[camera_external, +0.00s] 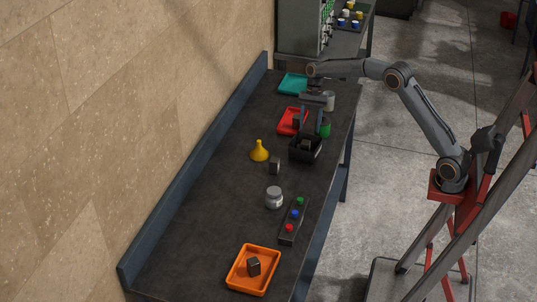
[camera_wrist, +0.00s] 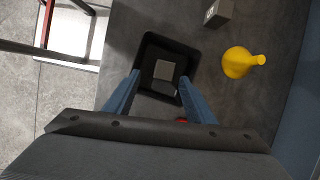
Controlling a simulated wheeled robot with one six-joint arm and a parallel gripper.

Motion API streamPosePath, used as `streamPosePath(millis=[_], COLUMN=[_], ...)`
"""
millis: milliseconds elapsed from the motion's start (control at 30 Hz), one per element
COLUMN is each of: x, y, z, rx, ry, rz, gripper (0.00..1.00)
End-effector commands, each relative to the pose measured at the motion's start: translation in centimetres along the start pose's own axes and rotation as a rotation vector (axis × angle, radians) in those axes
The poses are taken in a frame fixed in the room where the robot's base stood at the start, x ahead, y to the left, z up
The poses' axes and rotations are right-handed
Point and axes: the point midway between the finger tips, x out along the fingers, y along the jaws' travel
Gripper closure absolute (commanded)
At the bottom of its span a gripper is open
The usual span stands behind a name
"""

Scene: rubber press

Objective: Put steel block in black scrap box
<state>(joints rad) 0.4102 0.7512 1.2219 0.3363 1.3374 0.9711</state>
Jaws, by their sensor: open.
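The black scrap box (camera_external: 295,155) stands near the right edge of the bench, and it also shows in the wrist view (camera_wrist: 146,52). A grey steel block (camera_wrist: 164,70) lies inside it on the floor of the box; in the external view the block (camera_external: 305,144) is small and partly hidden by the walls. My gripper (camera_external: 312,129) is above the box, pointing down. In the wrist view its two blue fingers (camera_wrist: 160,77) are spread apart with nothing held between them, on either side of the block in the picture.
A grey block (camera_external: 274,166) and a yellow funnel (camera_external: 259,152) stand left of the box. A red tray (camera_external: 286,124), a teal tray (camera_external: 292,84) and a green can (camera_external: 325,130) are behind. A jar (camera_external: 274,198), button panel (camera_external: 294,221) and orange tray (camera_external: 236,280) are in front.

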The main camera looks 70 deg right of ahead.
Motion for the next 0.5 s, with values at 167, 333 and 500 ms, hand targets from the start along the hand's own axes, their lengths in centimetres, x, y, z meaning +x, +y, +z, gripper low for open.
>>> streamPosePath(millis=[167,333,500], x=[3.2,6.8,10.2], y=[3.9,9.9,17.5], z=[5.5,10.2,14.2], rx=[-0.264,-0.581,-0.921], ry=[0.087,0.177,0.252], rz=[0.036,0.083,0.141], gripper=[0.5,0.5,0.5])
